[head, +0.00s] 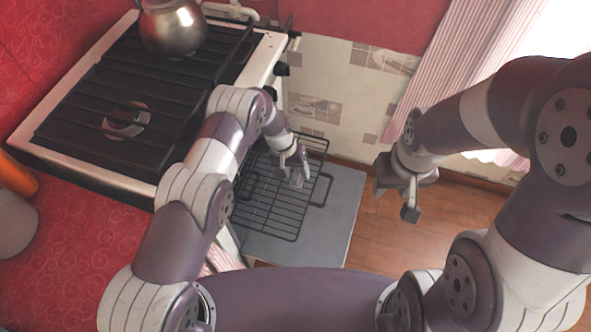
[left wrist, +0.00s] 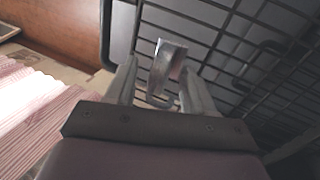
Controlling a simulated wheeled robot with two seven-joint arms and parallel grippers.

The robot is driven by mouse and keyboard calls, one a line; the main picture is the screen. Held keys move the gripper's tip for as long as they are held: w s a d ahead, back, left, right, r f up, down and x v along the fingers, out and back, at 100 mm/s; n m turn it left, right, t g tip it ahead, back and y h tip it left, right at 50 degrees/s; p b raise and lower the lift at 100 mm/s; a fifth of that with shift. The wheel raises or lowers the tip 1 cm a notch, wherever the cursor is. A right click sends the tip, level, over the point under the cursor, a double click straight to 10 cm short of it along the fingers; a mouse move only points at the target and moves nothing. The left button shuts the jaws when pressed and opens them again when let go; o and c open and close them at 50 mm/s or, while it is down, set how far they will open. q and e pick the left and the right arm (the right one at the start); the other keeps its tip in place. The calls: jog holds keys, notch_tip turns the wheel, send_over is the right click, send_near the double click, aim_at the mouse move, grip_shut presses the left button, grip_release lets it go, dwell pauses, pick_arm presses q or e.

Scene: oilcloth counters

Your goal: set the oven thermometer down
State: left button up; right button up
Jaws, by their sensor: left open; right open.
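A small silver metal piece, seemingly the oven thermometer (left wrist: 168,62), shows between the fingers of my left gripper (left wrist: 160,72) in the left wrist view. Those fingers are open, with a gap visible on its left side. In the head view my left gripper (head: 292,165) is over the right part of a black wire rack (head: 268,208), and the thermometer is hard to tell from the fingers there. Whether it touches the rack is unclear. The rack also shows behind it in the left wrist view (left wrist: 232,38). My right gripper (head: 395,198) is open and empty, over the floor.
The rack sits over a grey panel (head: 345,205), seemingly the lowered oven door. The stove top (head: 105,90) with a metal pot (head: 172,30) is at the upper left. A red counter (head: 90,240) lies at the left. Wooden floor (head: 450,215) is clear at the right.

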pick_arm(q)
jog(key=shift+r+p, duration=0.35)
jog(key=v, duration=1.1)
jog(key=shift+a+r, duration=0.2)
jog(key=shift+r, duration=0.05)
dwell(0.4)
